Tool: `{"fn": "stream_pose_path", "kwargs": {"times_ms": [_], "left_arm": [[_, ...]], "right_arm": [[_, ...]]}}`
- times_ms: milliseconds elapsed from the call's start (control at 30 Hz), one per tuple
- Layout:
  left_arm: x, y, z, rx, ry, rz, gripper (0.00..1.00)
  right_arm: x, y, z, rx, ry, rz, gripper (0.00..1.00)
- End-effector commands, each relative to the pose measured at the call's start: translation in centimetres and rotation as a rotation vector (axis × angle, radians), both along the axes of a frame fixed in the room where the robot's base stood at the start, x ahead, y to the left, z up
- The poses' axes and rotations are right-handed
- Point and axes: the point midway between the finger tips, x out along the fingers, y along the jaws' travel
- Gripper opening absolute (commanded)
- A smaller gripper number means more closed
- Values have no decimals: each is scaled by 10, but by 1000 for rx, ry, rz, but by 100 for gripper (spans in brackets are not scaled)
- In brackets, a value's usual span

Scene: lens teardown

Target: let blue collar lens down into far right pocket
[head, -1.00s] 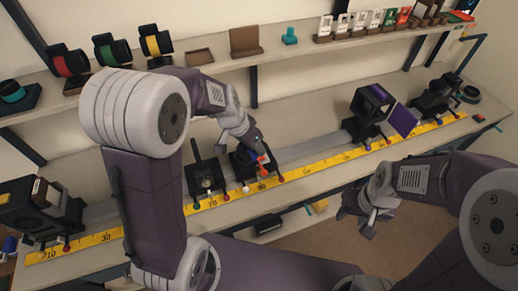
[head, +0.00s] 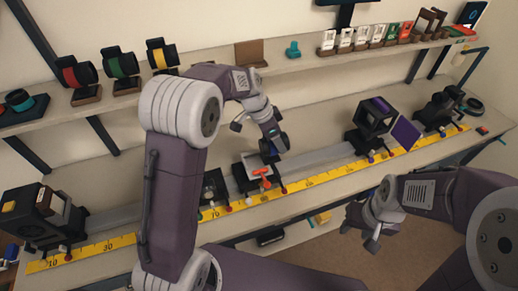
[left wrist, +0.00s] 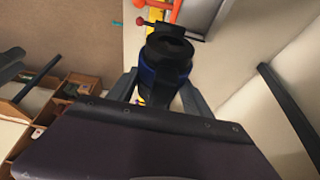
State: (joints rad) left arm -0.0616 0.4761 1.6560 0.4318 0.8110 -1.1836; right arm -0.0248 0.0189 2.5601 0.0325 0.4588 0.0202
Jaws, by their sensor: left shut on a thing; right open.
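The blue collar lens (left wrist: 165,70) is a dark cylinder with a blue band in the left wrist view, its open end facing away from my wrist. My left gripper (left wrist: 162,95) is shut on it, one finger at each side. In the head view the left gripper (head: 262,128) holds the dark lens (head: 274,143) in the air, just above and behind a rail carrier with a pale square frame (head: 258,166) and an orange part (head: 261,180). My right gripper (head: 368,226) is open and empty, in front of the bench. I cannot make out the far right pocket.
The rail with its yellow scale (head: 330,173) crosses the bench. A black box carrier (head: 28,215) stands at left, a cube holder (head: 374,115) with a purple plate (head: 405,133) at right. Lenses with red (head: 76,76), green (head: 122,66) and yellow (head: 161,53) collars stand on the shelf.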

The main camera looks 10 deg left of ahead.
Motion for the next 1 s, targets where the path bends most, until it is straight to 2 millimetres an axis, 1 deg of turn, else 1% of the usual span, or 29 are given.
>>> {"fn": "stream_pose_path", "kwargs": {"times_ms": [33, 100, 200, 300, 533, 700, 733, 900, 933, 1000], "left_arm": [[7, 14, -6, 0, 3, 6, 0], [16, 29, -16, -1, 3, 6, 0], [26, 47, -28, 0, 0, 4, 0], [32, 56, -36, 0, -1, 3, 0], [33, 58, -43, -1, -1, -1, 0], [32, 58, -71, 0, 2, -1, 0], [32, 58, -74, 0, 0, 0, 0], [33, 58, -75, 0, -4, 0, 0], [33, 58, -75, 0, -2, 1, 64], [33, 58, -75, 0, -2, 0, 80]], "right_arm": [[0, 0, 6, 0, 0, 0, 45], [0, 0, 10, 0, 0, 0, 45], [0, 0, 14, 0, 0, 0, 45], [0, 0, 15, 0, 0, 0, 45], [0, 0, 16, 0, 0, 0, 45], [0, 0, 20, 0, 0, 0, 45], [0, 0, 20, 0, 0, 0, 45], [0, 0, 20, 0, 0, 0, 45], [0, 0, 19, 0, 0, 0, 45], [0, 0, 19, 0, 0, 0, 45]]}}
